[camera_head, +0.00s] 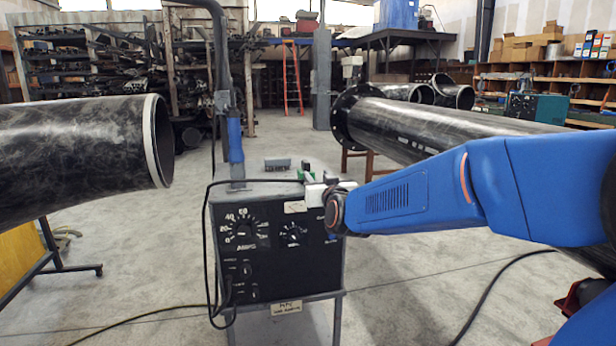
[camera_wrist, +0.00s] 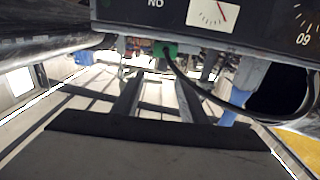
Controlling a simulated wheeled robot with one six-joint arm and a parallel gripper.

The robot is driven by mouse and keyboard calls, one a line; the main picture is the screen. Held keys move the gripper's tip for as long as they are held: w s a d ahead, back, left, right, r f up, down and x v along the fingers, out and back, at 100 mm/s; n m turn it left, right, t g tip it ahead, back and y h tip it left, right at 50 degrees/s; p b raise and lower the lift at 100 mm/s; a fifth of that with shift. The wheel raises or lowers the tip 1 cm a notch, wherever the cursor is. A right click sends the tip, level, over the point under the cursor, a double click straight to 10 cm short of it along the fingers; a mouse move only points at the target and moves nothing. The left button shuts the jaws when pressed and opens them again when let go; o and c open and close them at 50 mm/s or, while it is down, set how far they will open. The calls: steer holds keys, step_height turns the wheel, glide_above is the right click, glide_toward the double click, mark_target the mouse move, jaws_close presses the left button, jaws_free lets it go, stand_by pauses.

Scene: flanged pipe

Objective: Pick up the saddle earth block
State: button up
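A small ridged grey block (camera_head: 277,164), which looks like the saddle earth block, lies on top of the welding machine (camera_head: 275,250), near its back edge. A small dark piece (camera_head: 306,165) and a green piece (camera_head: 305,176) are to its right. My gripper (camera_head: 319,189) is at the machine's front right top edge, right of the block and apart from it. In the wrist view, which shows the machine upside down, my gripper's two dark fingers (camera_wrist: 158,80) are spread with nothing clear between them. I cannot pick out the block for certain there.
A blue-gripped upright post (camera_head: 235,140) stands left of the block, and a black cable crosses the machine's front. The floor behind the machine is mostly open.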

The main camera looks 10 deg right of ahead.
mark_target(308, 168)
steer(key=w, duration=0.7)
steer(key=shift+w, duration=0.4)
steer(key=shift+w+a+f, duration=0.15)
steer(key=shift+w, duration=1.15)
steer(key=shift+w+a+f, duration=0.1)
steer(key=shift+w+a, duration=0.05)
steer(key=shift+w, duration=1.15)
steer(key=shift+r, duration=0.1)
jaws_close()
